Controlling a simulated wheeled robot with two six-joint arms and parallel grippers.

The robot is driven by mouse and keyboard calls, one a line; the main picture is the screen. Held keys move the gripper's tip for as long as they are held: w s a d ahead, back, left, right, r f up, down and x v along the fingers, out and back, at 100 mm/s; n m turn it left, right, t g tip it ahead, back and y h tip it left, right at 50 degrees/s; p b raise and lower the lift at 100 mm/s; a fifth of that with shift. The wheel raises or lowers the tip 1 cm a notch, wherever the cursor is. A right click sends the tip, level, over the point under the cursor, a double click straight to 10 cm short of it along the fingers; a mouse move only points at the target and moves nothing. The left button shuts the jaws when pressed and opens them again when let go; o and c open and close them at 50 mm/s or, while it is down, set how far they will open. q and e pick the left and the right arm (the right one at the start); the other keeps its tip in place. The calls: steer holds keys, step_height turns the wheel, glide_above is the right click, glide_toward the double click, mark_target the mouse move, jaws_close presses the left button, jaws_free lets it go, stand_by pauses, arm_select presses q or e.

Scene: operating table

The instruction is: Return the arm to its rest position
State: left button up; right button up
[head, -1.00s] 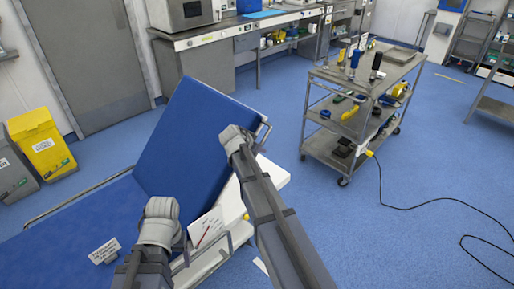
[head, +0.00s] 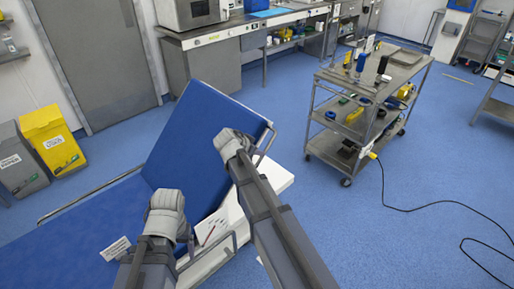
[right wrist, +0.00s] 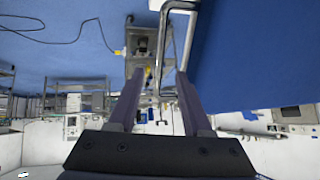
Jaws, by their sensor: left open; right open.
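My left arm comes in from the bottom of the head view, with its left gripper end (head: 168,214) over the blue operating table (head: 95,218), near its hinge. Its fingers are mostly hidden by the wrist. My right arm (head: 262,212) reaches up beside the raised blue backrest (head: 195,135); its gripper is hidden behind its wrist there. In the right wrist view, my right gripper (right wrist: 160,88) has its two dark fingers spread apart with nothing held. A metal rail (right wrist: 192,40) of the table shows close beyond the fingers; I cannot tell whether they touch it.
A steel cart (head: 372,82) with bottles and tools stands at the right, its cable (head: 430,205) on the floor. Yellow (head: 52,142) and grey (head: 20,165) bins stand at the left. A counter (head: 250,38) runs along the back. The blue floor right of my arms is mostly clear.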

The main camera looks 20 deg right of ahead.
steer(key=s+a+f+n+g+y, duration=0.3)
steer(key=s+a+n, duration=0.5)
steer(key=s, duration=0.5)
steer(key=s+a+f+n+g+y, duration=0.2)
steer(key=s+a+n, duration=0.6)
steer(key=s+a, duration=0.5)
steer(key=shift+s+a+f+g+y, duration=0.25)
steer(key=shift+s+f+g+y, duration=0.2)
steer(key=shift+f, duration=0.4)
